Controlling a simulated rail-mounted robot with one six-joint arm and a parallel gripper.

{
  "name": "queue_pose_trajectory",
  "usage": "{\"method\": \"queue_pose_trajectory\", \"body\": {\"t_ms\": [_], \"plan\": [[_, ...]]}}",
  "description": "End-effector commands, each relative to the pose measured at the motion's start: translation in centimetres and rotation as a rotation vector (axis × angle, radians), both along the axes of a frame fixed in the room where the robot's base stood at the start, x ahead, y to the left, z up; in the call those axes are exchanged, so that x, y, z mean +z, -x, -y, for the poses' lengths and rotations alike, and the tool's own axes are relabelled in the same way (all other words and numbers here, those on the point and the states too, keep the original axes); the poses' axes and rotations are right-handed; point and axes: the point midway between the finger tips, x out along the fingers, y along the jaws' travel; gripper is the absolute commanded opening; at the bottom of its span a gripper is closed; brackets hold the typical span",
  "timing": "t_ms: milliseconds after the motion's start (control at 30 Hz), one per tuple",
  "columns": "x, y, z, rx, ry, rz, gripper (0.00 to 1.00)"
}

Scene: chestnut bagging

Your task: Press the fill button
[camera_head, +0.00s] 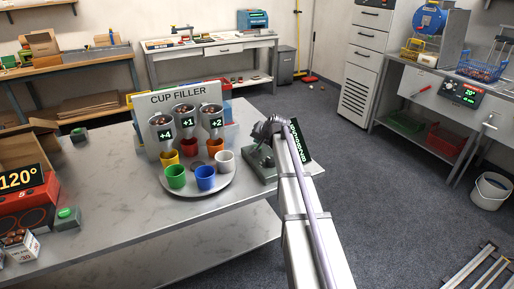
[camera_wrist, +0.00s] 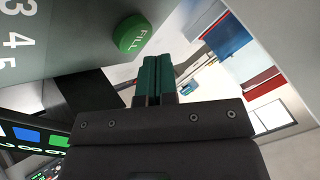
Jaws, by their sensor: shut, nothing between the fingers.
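The round green button marked FILL (camera_wrist: 132,34) stands on a grey panel (camera_wrist: 70,30) in the wrist view. My gripper (camera_wrist: 158,62) shows there with its two teal fingers together and nothing between them. The fingertips are just below and right of the button in the picture; I see no clear contact. In the head view my gripper (camera_head: 265,129) is above the grey control box (camera_head: 258,163) at the right end of the table. My arm covers part of that box, and the FILL button is not clear there.
The CUP FILLER (camera_head: 180,98) has hoppers marked +4, +1 and +2. A round tray (camera_head: 198,190) in front of it holds several coloured cups, close left of the control box. A red cooker (camera_head: 22,205) showing 120° stands at the left. Open floor lies right of the table.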

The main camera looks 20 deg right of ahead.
Motion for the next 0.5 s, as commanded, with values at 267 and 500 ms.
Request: {"method": "queue_pose_trajectory", "body": {"t_ms": [267,500], "plan": [[2.8,0.0,0.0,0.000,0.000,0.000,0.00],[5.1,0.0,0.0,0.000,0.000,0.000,0.00]]}}
